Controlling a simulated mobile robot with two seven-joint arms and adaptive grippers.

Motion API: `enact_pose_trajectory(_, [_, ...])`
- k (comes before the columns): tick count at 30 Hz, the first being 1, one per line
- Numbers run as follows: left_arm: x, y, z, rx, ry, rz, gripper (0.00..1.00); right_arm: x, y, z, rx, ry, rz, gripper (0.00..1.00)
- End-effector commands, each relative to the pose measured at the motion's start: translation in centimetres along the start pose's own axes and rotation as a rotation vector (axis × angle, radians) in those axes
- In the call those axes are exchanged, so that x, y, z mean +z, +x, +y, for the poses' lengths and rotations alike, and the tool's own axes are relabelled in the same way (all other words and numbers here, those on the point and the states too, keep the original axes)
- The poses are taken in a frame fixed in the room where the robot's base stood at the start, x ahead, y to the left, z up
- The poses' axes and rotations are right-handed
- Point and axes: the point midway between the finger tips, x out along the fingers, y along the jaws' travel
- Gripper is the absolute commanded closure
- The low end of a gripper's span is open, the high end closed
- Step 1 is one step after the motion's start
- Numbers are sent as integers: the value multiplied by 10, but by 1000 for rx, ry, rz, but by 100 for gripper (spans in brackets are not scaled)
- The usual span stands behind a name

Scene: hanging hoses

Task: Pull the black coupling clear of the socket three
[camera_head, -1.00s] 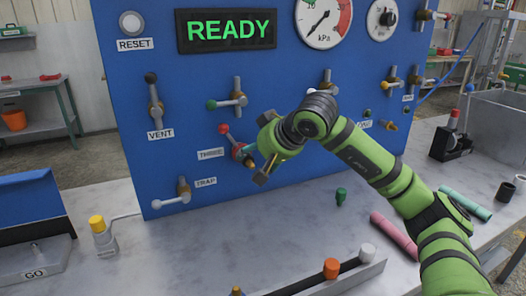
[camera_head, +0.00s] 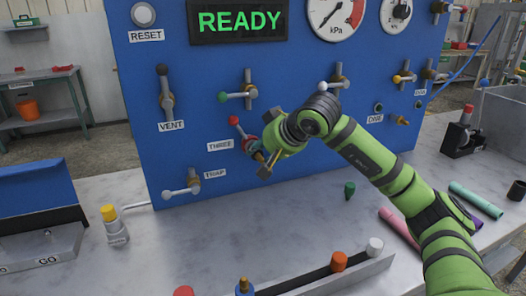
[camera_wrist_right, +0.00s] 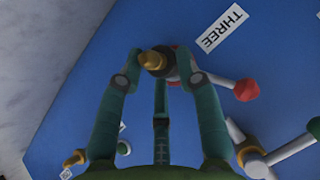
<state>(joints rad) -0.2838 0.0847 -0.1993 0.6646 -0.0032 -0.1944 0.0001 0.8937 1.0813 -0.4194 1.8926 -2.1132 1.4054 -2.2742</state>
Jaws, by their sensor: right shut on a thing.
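The right gripper (camera_head: 254,148) is at the valve marked THREE, its fingers pointing left at the blue panel. In the right wrist view its teal fingers (camera_wrist_right: 158,60) close around a brass-tipped fitting, which I take to be the black coupling (camera_wrist_right: 154,60). Only its brass end and a little dark body show; the fingers hide the rest. A red ring at socket three (camera_wrist_right: 173,82) shows just behind the fingertips. I cannot tell whether the coupling is still seated. The red-knobbed lever of THREE (camera_head: 235,122) is beside the fingers. The left gripper is not in view.
The blue panel (camera_head: 180,60) carries other levers near the gripper, such as TRAP (camera_head: 182,188) and VENT (camera_head: 165,90). A rail (camera_head: 325,280) with coloured caps lies in front. The bench below THREE is clear.

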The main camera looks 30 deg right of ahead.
Motion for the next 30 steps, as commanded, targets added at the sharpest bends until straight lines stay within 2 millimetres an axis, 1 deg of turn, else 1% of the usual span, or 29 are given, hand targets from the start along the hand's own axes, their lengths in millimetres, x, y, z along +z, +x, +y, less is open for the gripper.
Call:
enact_pose_trajectory(1, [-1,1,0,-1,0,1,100,7,3,-2,-4,-5,-18,100])
enact_pose_trajectory(14, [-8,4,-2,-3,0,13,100,13,1,-2,-3,-6,-24,100])
enact_pose_trajectory(25, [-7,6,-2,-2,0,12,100,17,-2,-2,-4,-7,-26,100])
enact_pose_trajectory(30, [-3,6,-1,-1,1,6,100,18,-3,-2,-4,-7,-27,100])
